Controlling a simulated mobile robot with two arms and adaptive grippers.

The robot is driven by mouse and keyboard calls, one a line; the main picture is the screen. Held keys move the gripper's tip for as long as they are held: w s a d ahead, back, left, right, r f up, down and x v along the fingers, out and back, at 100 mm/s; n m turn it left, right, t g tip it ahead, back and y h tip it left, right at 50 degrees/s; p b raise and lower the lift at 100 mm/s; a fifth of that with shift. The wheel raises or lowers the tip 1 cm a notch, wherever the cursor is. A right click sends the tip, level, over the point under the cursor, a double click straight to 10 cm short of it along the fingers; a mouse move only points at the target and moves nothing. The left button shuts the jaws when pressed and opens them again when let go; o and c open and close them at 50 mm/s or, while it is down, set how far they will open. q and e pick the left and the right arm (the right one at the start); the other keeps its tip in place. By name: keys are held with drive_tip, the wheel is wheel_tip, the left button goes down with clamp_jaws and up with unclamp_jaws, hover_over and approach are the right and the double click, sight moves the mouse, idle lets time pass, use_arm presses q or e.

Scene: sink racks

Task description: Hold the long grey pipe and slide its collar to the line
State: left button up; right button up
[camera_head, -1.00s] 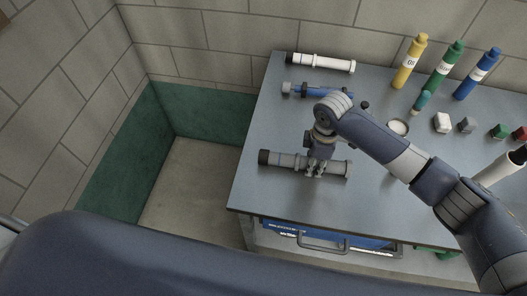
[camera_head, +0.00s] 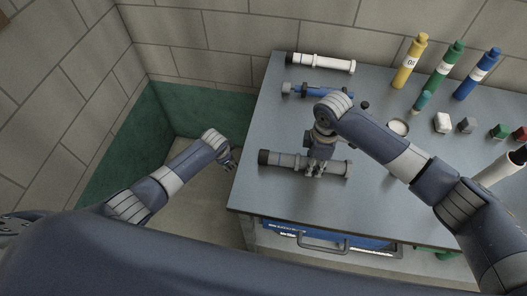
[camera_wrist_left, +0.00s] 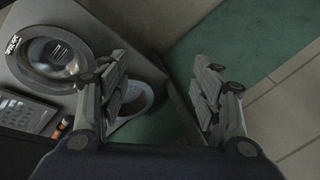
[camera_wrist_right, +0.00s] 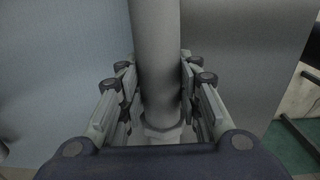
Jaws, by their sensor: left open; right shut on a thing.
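The long grey pipe (camera_head: 288,160) lies on the left front part of the blue-grey bench, with a black end at its left. My right gripper (camera_head: 316,167) is shut around the pipe right of its middle. In the right wrist view the grey pipe (camera_wrist_right: 155,60) runs between the fingers of my right gripper (camera_wrist_right: 160,105), with a wider ring close to the palm. I cannot tell whether that ring is the collar, and no line is clear. My left gripper (camera_head: 230,163) is open and empty, left of the bench edge; its spread fingers (camera_wrist_left: 155,90) show in the left wrist view.
A white pipe (camera_head: 325,63) and a blue pipe (camera_head: 310,90) lie farther back on the bench (camera_head: 258,190). Yellow (camera_head: 410,62), green (camera_head: 444,70) and blue (camera_head: 478,75) bottles stand at the back right. Open floor lies left of the bench.

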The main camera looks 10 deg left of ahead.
sight(264, 153)
use_arm(q)
drive_tip(key=w+d+r+m, duration=0.2)
drive_tip(key=w+r, duration=0.2)
drive_tip(key=r, duration=0.6)
drive_tip(key=w+d+r+m, duration=0.2)
drive_tip(key=w+d+r, duration=0.1)
drive_tip(key=r, duration=0.7)
drive_tip(key=shift+m+g+h, duration=0.4)
drive_tip(key=shift+m+g, duration=0.5)
drive_tip(key=s+d+r, duration=0.1)
drive_tip(key=d, duration=0.1)
drive_tip(key=s+d+r, duration=0.1)
drive_tip(key=s, duration=0.1)
drive_tip(key=s+d, duration=0.1)
drive_tip(key=d, duration=0.1)
drive_tip(key=shift+s+d+r, duration=0.35)
drive_tip(key=shift+r, duration=0.05)
drive_tip(key=s+d+r+m+g, duration=0.1)
drive_tip(key=s, duration=0.2)
drive_tip(key=s+d+r, duration=0.1)
drive_tip(key=s+d, duration=0.1)
drive_tip(key=s+d+r+m+g, duration=0.1)
drive_tip(key=s+d, duration=0.1)
drive_tip(key=s, duration=0.1)
drive_tip(key=shift+s+r+m+g, duration=0.25)
drive_tip(key=shift+s+m+g, duration=0.05)
drive_tip(key=shift+s, duration=0.05)
drive_tip(key=shift+s+f, duration=0.15)
drive_tip(key=shift+f, duration=0.3)
wheel_tip(264, 153, down, 9)
